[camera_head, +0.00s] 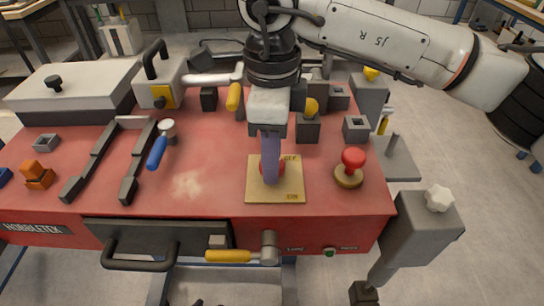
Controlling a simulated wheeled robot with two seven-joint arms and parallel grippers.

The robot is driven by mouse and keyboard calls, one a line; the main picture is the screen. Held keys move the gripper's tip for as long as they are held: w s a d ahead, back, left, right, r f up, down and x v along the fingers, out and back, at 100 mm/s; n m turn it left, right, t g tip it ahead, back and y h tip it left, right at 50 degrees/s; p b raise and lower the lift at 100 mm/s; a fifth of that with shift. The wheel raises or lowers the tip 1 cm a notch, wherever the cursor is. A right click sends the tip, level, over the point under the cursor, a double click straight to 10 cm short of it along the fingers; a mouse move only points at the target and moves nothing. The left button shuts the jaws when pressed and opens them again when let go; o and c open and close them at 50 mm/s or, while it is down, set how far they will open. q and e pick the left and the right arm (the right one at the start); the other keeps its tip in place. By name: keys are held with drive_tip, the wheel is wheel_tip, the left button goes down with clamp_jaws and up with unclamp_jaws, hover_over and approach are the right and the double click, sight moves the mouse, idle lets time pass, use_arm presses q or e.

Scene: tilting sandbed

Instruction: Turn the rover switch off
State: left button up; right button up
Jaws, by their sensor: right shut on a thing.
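The rover switch is a square yellowish plate (293,181) on the red table, with small lettering at its far edge and at its near edge, seemingly OFF and ON. A red part of the switch (281,168) shows at the plate's middle, on either side of my finger. My right gripper (269,178) points down over the plate, shut on this red part. Its fingers hide most of the switch, so I cannot tell which way it is set. My left gripper is not in view.
A red mushroom button (352,160) stands close to the right of the plate. Dark square sockets (308,128) stand behind it. A blue-handled tool (157,152) and dark rails (138,160) lie to the left. The red tabletop (215,155) left of the plate is clear.

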drive_tip(key=shift+r+n, duration=0.1)
drive_tip(key=shift+n, duration=0.5)
drive_tip(key=o, duration=1.1)
drive_tip(key=shift+c, duration=0.2)
wheel_tip(320, 180, up, 10)
drive_tip(key=shift+r, duration=0.15)
